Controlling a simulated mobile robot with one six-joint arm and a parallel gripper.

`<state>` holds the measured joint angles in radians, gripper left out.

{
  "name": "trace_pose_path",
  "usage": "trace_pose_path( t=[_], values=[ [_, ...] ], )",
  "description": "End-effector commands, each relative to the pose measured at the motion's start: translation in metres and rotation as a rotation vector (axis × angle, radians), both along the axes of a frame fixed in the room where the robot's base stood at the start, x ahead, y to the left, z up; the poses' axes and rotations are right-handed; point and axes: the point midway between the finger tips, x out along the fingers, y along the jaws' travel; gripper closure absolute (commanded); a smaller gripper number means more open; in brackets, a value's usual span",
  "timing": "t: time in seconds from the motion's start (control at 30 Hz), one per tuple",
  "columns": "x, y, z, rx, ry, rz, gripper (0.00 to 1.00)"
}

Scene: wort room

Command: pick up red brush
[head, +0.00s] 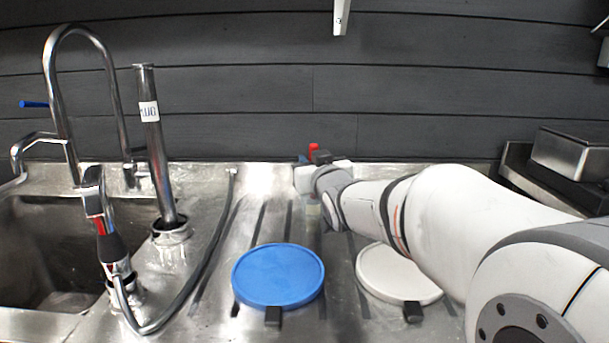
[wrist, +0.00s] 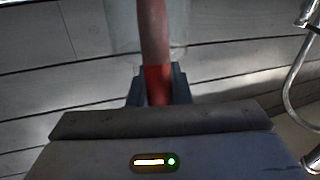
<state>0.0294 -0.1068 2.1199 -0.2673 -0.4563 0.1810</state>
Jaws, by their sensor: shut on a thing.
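The red brush (wrist: 154,45) shows in the wrist view as a red handle running up from between the jaws. My gripper (wrist: 157,85) is shut on this handle, a dark finger on each side of it. In the head view a small red bit of the brush (head: 314,148) shows above my wrist, at the back of the steel counter. A clear, glassy shape (wrist: 122,25) surrounds or stands behind the handle in the wrist view; I cannot tell which. The brush's far end is out of the wrist view.
A blue round lid (head: 279,275) and a white round lid (head: 399,273) lie on the steel drainboard in front. A sink (head: 50,245) with a tall faucet (head: 52,95), a steel pipe (head: 155,150) and a hose stand at left. A metal box (head: 572,152) is at right.

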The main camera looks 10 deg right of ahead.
Motion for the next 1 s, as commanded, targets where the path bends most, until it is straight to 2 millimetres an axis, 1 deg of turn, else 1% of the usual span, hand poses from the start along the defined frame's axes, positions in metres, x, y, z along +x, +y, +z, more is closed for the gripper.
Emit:
trace_pose_path(
  t=[0.13, 0.27, 0.47, 0.6, 0.8, 0.9, 1.0],
  values=[
    [0.000, 0.000, 0.007, 0.000, -0.002, 0.001, 1.00],
    [0.000, 0.000, 0.020, -0.001, -0.002, 0.001, 1.00],
    [0.000, 0.000, 0.057, -0.001, -0.003, 0.001, 1.00],
    [0.000, 0.000, 0.088, 0.000, -0.003, 0.001, 1.00],
    [0.000, 0.000, 0.129, -0.002, -0.002, 0.000, 1.00],
    [0.000, 0.000, 0.147, -0.002, -0.002, 0.001, 1.00],
    [0.000, 0.000, 0.160, -0.002, 0.000, 0.000, 1.00]
  ],
)
